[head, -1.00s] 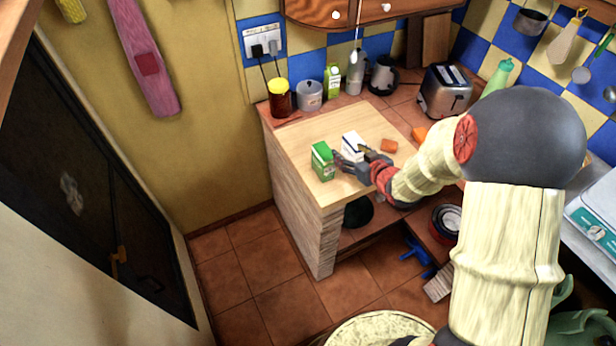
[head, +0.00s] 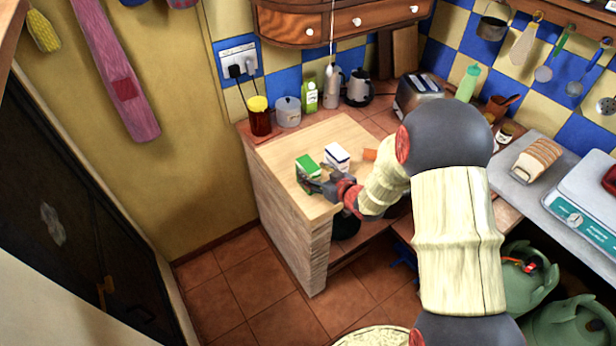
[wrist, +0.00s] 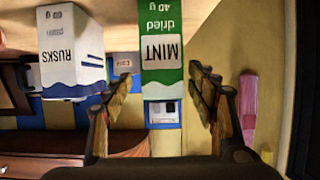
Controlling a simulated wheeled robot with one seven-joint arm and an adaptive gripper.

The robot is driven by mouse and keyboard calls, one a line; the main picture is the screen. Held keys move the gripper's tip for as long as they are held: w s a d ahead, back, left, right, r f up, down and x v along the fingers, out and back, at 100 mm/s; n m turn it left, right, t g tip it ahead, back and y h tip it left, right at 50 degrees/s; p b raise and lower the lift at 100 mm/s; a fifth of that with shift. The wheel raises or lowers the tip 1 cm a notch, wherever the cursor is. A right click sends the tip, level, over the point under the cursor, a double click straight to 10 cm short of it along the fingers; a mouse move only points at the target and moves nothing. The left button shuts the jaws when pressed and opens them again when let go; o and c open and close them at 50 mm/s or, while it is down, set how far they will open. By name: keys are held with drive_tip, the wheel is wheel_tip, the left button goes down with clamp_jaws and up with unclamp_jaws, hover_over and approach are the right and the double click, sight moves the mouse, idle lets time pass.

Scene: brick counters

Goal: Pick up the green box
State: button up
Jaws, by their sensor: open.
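In the upside-down wrist view the green box (wrist: 162,45) reads "MINT dried 40 g" and shows ahead, between my two fingers. My gripper (head: 313,180) is open at the near side of the box, with its fingers pointing at it. The fingers also show apart in the wrist view (wrist: 160,84). They hide the box's lower part in the head view, and I cannot tell whether they touch it.
A white rusks box (head: 338,154) stands just right of the green box, close to my gripper. An orange block (head: 370,154) lies further right. A brown jar (head: 260,120), grey pot (head: 288,112) and kettle (head: 359,88) line the back.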

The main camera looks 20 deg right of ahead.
drive_tip(key=x, duration=0.3)
drive_tip(key=shift+w+a+f+b, duration=0.2)
drive_tip(key=shift+b, duration=0.1)
drive_tip(key=c, duration=0.3)
drive_tip(key=c, duration=0.9)
drive_tip(key=shift+c, duration=0.4)
drive_tip(key=shift+r, duration=0.15)
